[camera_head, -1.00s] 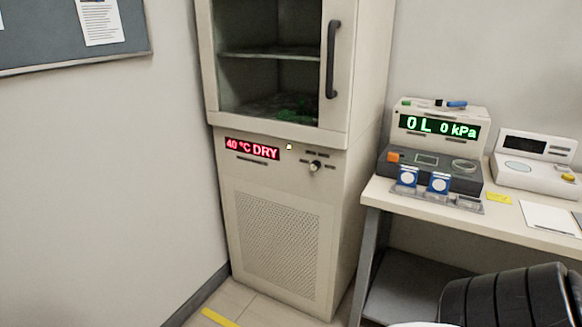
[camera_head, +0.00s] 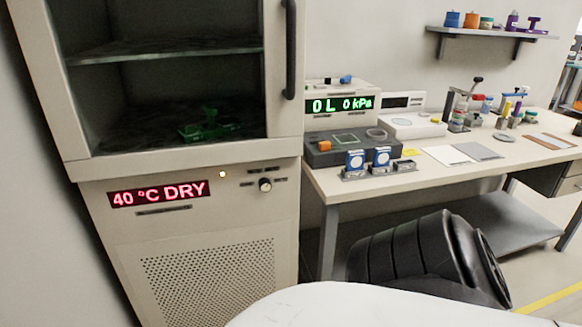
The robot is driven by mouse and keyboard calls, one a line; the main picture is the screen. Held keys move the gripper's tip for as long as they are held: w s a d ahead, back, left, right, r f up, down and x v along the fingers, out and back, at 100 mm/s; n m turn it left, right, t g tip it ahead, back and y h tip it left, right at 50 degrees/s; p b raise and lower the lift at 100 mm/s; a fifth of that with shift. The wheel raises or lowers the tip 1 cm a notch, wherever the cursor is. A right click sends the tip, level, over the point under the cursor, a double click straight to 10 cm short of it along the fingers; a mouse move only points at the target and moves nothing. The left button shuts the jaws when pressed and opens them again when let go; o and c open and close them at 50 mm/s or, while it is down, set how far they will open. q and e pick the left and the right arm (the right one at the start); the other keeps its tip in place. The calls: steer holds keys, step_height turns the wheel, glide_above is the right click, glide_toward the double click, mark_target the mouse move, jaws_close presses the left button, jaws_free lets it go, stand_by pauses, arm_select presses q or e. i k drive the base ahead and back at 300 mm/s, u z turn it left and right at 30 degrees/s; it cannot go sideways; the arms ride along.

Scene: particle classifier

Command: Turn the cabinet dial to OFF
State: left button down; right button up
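The cabinet (camera_head: 120,245) stands at the left, close in front of me. Its small dial (camera_head: 265,185) is a light knob on a dark base, on the front panel below the door. Small dark labels surround the dial, too small to read, so I cannot tell its setting from the knob. Neither gripper is in view; the black ribbed part and white surface at the bottom are mine.
A dark vertical handle (camera_head: 290,50) is on the cabinet's glass door, with a green object (camera_head: 212,122) inside. A bench (camera_head: 440,172) to the right holds a device reading "0L 0 kPa" (camera_head: 340,104) and two blue-white items. A wall shelf (camera_head: 490,33) holds several small objects.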

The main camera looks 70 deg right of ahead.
mark_target(264, 184)
steer(key=z, duration=1)
steer(key=i, duration=0.85)
steer(key=z, duration=0.95)
